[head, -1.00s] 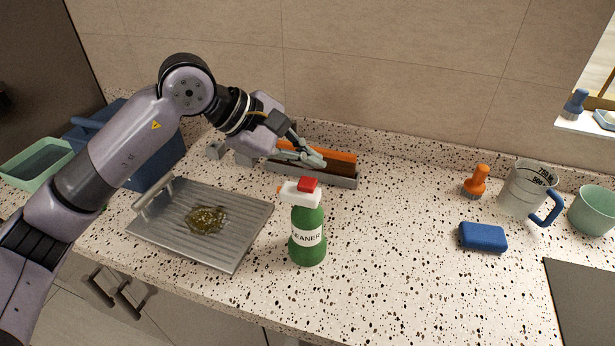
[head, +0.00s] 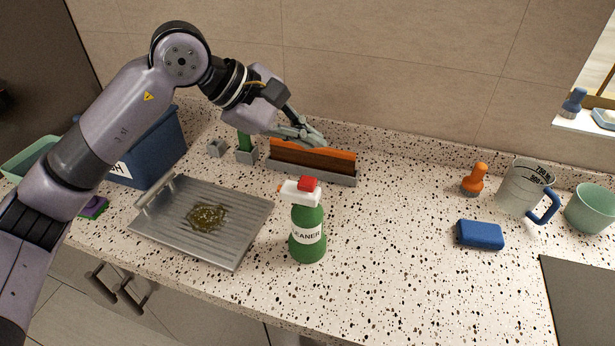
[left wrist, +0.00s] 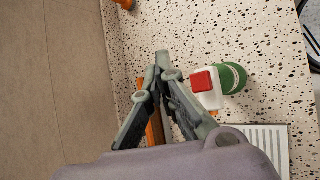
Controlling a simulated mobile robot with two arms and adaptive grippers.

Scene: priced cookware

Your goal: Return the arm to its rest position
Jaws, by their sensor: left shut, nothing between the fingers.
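My left gripper (head: 308,138) is shut and empty. My left arm (head: 130,115) reaches in from the left. My right gripper is not in view.
A green cleaner bottle (head: 308,235) stands upright right of a ridged grey tray (head: 170,240) with a greenish-brown stain. A blue bin (head: 150,150) stands behind the arm. A blue sponge (head: 481,235), orange brush (head: 474,180), measuring jug (head: 520,185) and green bowl (head: 590,210) are at the right.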

